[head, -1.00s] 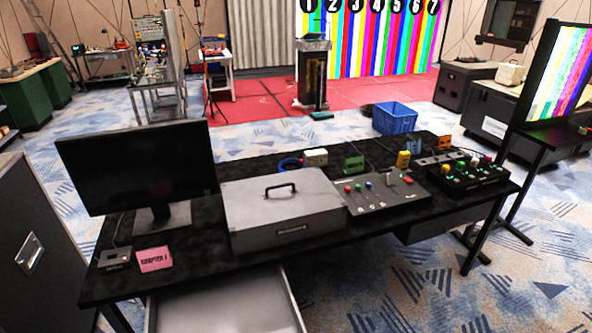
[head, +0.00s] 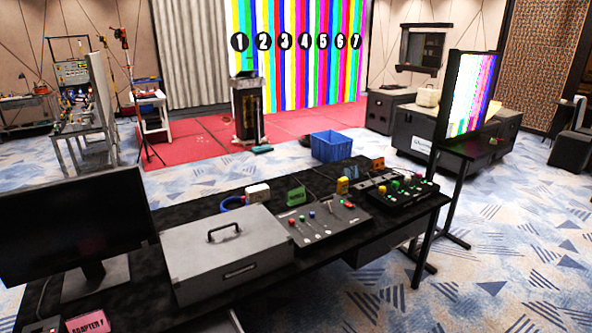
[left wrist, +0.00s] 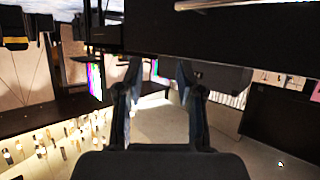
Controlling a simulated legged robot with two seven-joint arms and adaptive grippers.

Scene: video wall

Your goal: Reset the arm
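My left gripper (left wrist: 158,75) shows in the left wrist view with its two fingers apart and nothing between them. Neither arm nor gripper shows in the head view. The black table (head: 200,205) stands before me in the head view. On it are a dark monitor (head: 75,225), a grey case (head: 225,250) with a black handle, a control panel with levers (head: 325,225) and a black button box (head: 398,198) with coloured buttons.
A blue crate (head: 331,147) stands on the floor behind the table. A striped screen (head: 472,95) on a black stand is to the right. A colour-bar wall with numbers (head: 300,75) is at the back. Patterned carpet (head: 510,240) lies clear at the right.

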